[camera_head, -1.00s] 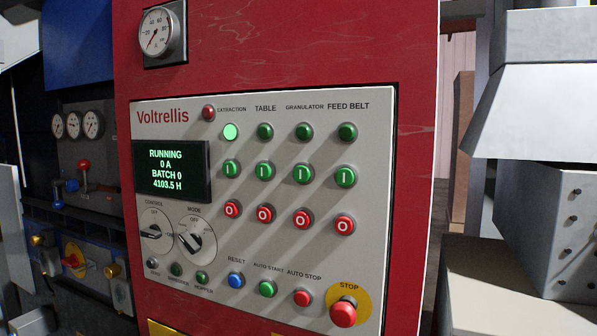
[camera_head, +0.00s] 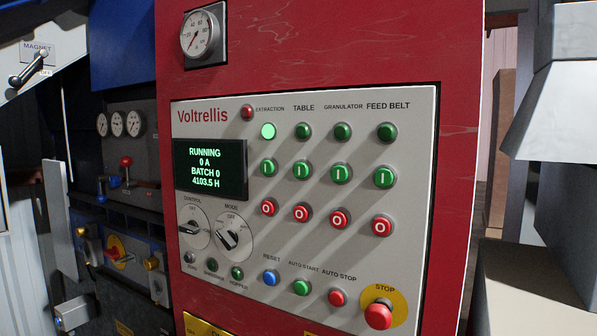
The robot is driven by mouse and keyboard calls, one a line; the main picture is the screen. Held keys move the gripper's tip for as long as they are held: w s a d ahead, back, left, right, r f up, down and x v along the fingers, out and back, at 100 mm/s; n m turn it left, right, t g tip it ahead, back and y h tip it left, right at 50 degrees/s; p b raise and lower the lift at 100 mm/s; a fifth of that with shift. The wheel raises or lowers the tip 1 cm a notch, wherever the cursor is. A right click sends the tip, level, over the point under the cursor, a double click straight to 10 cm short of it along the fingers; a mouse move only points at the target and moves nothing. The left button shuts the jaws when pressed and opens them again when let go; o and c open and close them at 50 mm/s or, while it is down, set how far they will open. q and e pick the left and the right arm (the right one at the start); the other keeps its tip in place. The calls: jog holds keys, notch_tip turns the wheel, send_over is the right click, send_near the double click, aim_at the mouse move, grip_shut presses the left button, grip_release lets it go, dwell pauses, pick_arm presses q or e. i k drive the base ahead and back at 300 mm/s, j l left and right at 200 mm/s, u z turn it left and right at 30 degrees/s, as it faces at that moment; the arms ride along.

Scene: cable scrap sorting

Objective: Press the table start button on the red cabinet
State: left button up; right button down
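The red cabinet (camera_head: 330,50) fills the middle of the head view, with a light grey control panel (camera_head: 355,255) on its front. Under the TABLE label sit a dark green lamp (camera_head: 303,131), a green start button (camera_head: 302,170) marked I, and a red button (camera_head: 301,213) marked O. The table start button is second from the left in its row. The EXTRACTION lamp (camera_head: 268,131) is lit bright green; the other lamps in that row look dark. The display (camera_head: 210,168) reads RUNNING, 0 A, BATCH 0, 4103.5 H. Neither gripper is in view.
A red mushroom STOP button (camera_head: 378,315) sticks out at the panel's lower right. Selector knobs (camera_head: 230,238) are at its lower left. A gauge (camera_head: 201,35) is above. Blue machinery (camera_head: 120,50) stands left and grey metal housing (camera_head: 570,120) right.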

aim_at(301, 170)
jog(key=i+j+z, duration=0.15)
jog(key=j+z, duration=0.35)
jog(key=j, duration=0.25)
jog(key=j+z, duration=0.5)
jog(key=j, duration=0.25)
